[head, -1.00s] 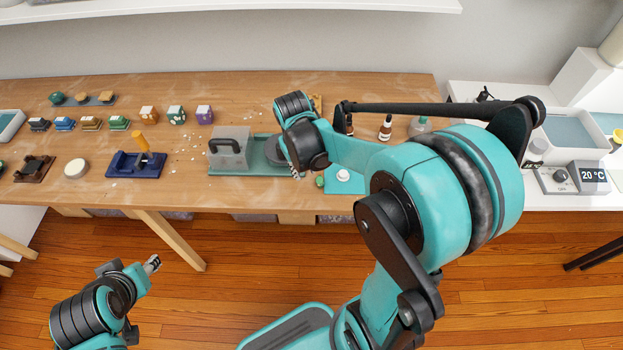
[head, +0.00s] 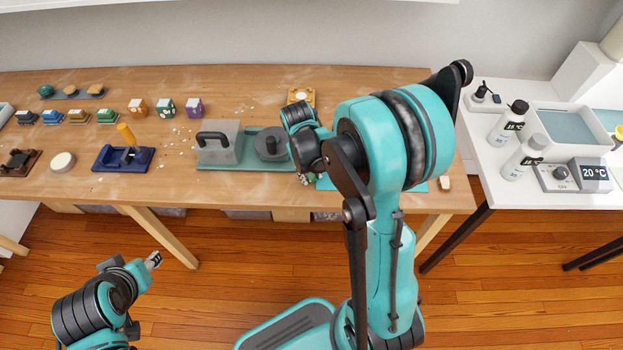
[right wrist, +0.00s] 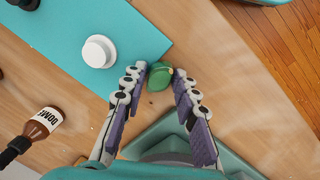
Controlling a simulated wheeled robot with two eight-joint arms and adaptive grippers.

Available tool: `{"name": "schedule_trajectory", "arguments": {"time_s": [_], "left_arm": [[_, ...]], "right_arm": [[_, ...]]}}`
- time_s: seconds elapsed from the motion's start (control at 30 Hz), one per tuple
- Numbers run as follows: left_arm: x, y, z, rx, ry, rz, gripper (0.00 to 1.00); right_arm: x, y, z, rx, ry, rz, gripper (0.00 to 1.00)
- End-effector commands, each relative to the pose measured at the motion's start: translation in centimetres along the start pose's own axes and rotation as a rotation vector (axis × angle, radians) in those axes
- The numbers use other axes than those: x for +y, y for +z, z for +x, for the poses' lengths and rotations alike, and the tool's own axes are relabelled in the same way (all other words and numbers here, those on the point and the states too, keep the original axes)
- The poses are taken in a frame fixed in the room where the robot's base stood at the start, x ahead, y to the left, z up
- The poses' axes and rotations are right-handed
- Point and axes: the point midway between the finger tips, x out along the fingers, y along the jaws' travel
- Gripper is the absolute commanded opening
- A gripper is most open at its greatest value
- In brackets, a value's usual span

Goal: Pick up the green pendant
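The green pendant (right wrist: 160,76) is a small rounded piece on the wooden table in the right wrist view, near the edge of a teal mat (right wrist: 98,22). My right gripper (right wrist: 161,84) is open, with one finger on each side of the pendant near the fingertips. I cannot tell whether either finger touches it. In the head view my right gripper (head: 306,179) is low over the table and mostly hidden by its own arm; the pendant is not clearly visible there. My left gripper (head: 154,261) hangs in front of the table, away from everything; its opening is unclear.
A white round knob (right wrist: 99,51) stands on the mat. A brown bottle (right wrist: 42,123) is at the wrist view's left. In the head view, a green base (head: 222,165) with a grey block and a dark round weight (head: 271,143) lies just left of my right gripper.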

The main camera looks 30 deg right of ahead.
Motion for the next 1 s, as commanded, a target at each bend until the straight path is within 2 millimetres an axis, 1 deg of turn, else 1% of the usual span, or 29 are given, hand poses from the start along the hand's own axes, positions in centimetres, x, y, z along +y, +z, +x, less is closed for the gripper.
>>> {"name": "schedule_trajectory", "arguments": {"time_s": [0.07, 0.1, 0.17, 0.2, 0.5, 0.63, 0.77, 0.9, 1.0], "left_arm": [[0.0, -0.1, -0.1, 0.0, 0.0, 0.0, 0.4], [0.0, -0.1, -0.1, 0.0, 0.0, 0.0, 0.4], [0.0, -0.1, -0.1, 0.0, 0.0, 0.0, 0.4], [0.0, -0.1, -0.1, 0.0, 0.0, 0.0, 0.4], [0.0, -0.1, -0.1, 0.0, 0.0, 0.0, 0.4], [0.0, -0.3, -0.4, 0.0, 0.0, 0.0, 0.4], [0.0, -0.8, -1.1, 0.0, 0.0, 0.0, 0.4], [0.0, -1.6, -2.2, 0.0, 0.0, 0.0, 0.4], [0.0, -2.1, -2.9, 0.0, 0.0, 0.0, 0.4]], "right_arm": [[0.0, 0.0, -0.1, -0.001, 0.0, 0.0, 0.29], [0.0, 0.0, -0.1, -0.001, 0.0, 0.0, 0.23], [0.0, 0.0, -0.1, -0.001, 0.0, 0.0, 0.07], [0.0, 0.0, -0.1, -0.001, 0.0, 0.0, 0.04], [0.0, 0.0, -0.2, 0.0, 0.0, 0.0, 0.04], [0.1, 0.0, -0.8, 0.0, 0.0, 0.0, 0.04], [0.3, 0.1, -2.4, 0.0, 0.0, 0.0, 0.04], [0.6, 0.2, -4.9, -0.001, 0.0, 0.0, 0.04], [0.6, 2.6, -6.1, -0.001, 0.0, 0.0, 0.04]]}}
